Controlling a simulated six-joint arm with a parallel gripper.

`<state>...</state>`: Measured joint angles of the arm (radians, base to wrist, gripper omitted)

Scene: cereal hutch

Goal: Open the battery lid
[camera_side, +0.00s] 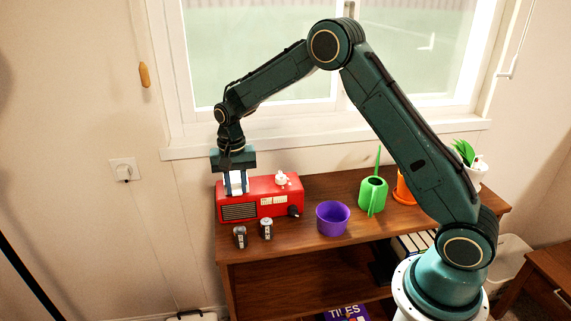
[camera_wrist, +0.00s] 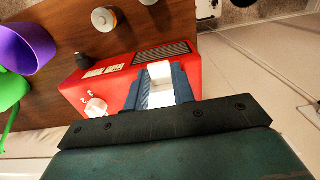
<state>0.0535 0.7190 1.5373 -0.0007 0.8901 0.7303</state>
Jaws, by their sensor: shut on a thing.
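The red radio (camera_side: 262,199) stands on the left end of the wooden cabinet, with a dark grille on its front; it also shows in the wrist view (camera_wrist: 112,85). My gripper (camera_side: 236,190) points down at the left part of the radio's top. In the wrist view its two blue fingers (camera_wrist: 158,76) are shut on a white piece, the battery lid (camera_wrist: 161,84). I cannot tell whether the lid is lifted clear of the radio. Two batteries (camera_side: 240,237) (camera_side: 266,229) stand upright in front of the radio.
A purple pot (camera_side: 333,218) stands right of the radio. Beyond it are a green watering can (camera_side: 372,194), an orange pot (camera_side: 403,190) and a potted plant (camera_side: 470,160). The window and wall are close behind.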

